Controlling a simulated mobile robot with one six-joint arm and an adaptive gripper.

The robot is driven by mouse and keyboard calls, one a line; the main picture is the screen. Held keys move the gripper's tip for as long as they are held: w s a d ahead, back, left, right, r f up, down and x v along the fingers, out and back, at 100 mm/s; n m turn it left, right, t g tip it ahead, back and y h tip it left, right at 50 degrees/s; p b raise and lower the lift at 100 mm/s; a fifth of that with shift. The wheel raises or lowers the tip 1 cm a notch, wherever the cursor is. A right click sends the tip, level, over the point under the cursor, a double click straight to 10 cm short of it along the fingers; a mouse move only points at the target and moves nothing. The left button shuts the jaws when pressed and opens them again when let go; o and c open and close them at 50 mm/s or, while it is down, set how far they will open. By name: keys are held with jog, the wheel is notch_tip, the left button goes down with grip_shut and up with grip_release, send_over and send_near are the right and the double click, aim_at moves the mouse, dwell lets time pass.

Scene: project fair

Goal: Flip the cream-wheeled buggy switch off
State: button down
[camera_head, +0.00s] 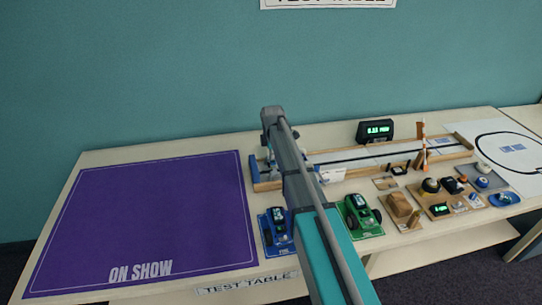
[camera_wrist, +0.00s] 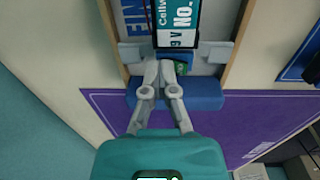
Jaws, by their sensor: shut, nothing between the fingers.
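In the wrist view, a vehicle with a teal and white battery-style label (camera_wrist: 178,22) stands at the end of the wood-sided track, by a blue end block (camera_wrist: 205,96). A small green and blue part shows just below the label. No cream wheels or switch can be made out, so I cannot tell whether this is the cream-wheeled buggy. My gripper (camera_wrist: 161,68) is shut and empty, its fingertips over the block and close to the vehicle's near end; contact is unclear. In the head view my arm covers this spot.
A blue buggy (camera_head: 275,232) and a green buggy (camera_head: 361,215), both dark-wheeled, stand at the table front. A purple mat (camera_head: 150,215) lies bare at left. A display box (camera_head: 376,131) stands behind the track (camera_head: 455,155). Wooden blocks (camera_head: 399,206) and small parts crowd the right.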

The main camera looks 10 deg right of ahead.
jog(key=shift+s+a+f, duration=0.15)
jog(key=shift+s, duration=0.15)
jog(key=shift+s, duration=0.5)
jog(key=shift+w+r+p, duration=0.15)
jog(key=shift+r+p, duration=0.05)
jog(key=shift+p, duration=0.25)
jog(key=shift+r, duration=0.2)
jog(key=w+r+p, duration=0.3)
jog(key=r+p, duration=0.9)
jog(key=p, duration=0.1)
jog(key=shift+w+a+r, duration=0.15)
jog(key=shift+w+r, duration=0.15)
jog(key=shift+r, duration=0.1)
jog(key=shift+s, duration=0.1)
dwell(0.6)
